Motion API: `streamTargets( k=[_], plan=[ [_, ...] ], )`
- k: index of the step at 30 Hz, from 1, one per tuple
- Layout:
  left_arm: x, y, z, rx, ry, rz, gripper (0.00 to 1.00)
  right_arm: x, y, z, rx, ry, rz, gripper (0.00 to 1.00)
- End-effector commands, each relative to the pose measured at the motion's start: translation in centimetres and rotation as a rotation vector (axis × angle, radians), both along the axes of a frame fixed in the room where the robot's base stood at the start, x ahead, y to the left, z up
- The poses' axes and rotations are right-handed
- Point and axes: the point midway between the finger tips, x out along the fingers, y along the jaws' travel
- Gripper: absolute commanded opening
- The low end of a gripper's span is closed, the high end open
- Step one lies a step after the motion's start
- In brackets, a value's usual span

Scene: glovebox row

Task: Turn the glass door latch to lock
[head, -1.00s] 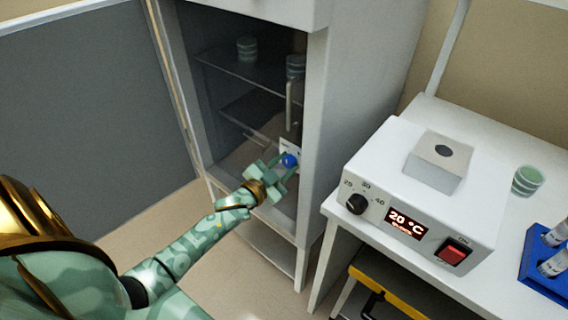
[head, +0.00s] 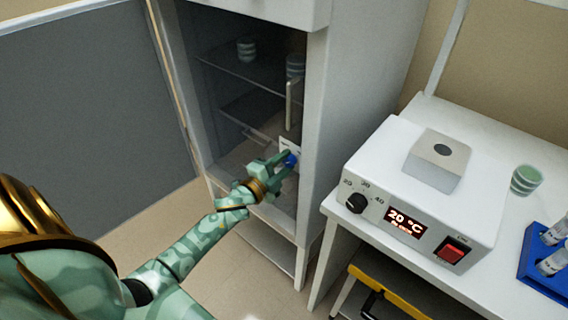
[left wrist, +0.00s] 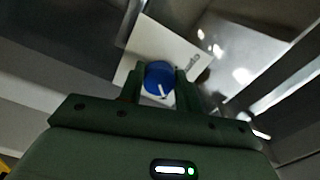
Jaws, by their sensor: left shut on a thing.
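The latch is a round blue knob (head: 290,160) on a pale plate (head: 287,144) at the right side of the cabinet's glass door (head: 245,95). My left gripper (head: 284,162) is at the knob, shut on it. In the left wrist view the blue knob (left wrist: 159,77) sits between the two green fingers (left wrist: 160,84), with a white mark pointing toward the lower edge. The plate (left wrist: 190,52) shows behind it, with a small grey marking at its right. The door looks closed. My right gripper is in neither view.
A vertical door handle (head: 289,105) stands just above the latch. To the right, a white heater box (head: 415,190) reading 20 °C, a green cup (head: 525,180) and a blue tube rack (head: 545,270) stand on a white bench. A grey panel (head: 90,110) stands at left.

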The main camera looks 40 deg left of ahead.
Motion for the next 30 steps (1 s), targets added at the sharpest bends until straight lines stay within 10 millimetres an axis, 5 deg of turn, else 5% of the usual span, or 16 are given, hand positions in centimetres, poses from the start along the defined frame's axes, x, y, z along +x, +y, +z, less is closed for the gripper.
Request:
streamTargets(
  k=[18,19,21,30],
  plan=[
    [-0.06,-0.07,-0.12,0.039,0.000,-0.001,0.11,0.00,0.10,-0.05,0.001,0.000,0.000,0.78],
    [-0.06,-0.07,-0.12,0.039,0.000,-0.001,0.42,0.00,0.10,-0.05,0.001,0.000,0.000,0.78],
    [-0.05,-0.06,-0.12,0.039,0.000,-0.001,0.55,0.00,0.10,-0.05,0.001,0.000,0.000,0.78],
    [-0.24,-0.01,-0.04,0.037,-0.001,-0.001,0.55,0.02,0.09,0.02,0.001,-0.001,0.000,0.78]
  ],
)
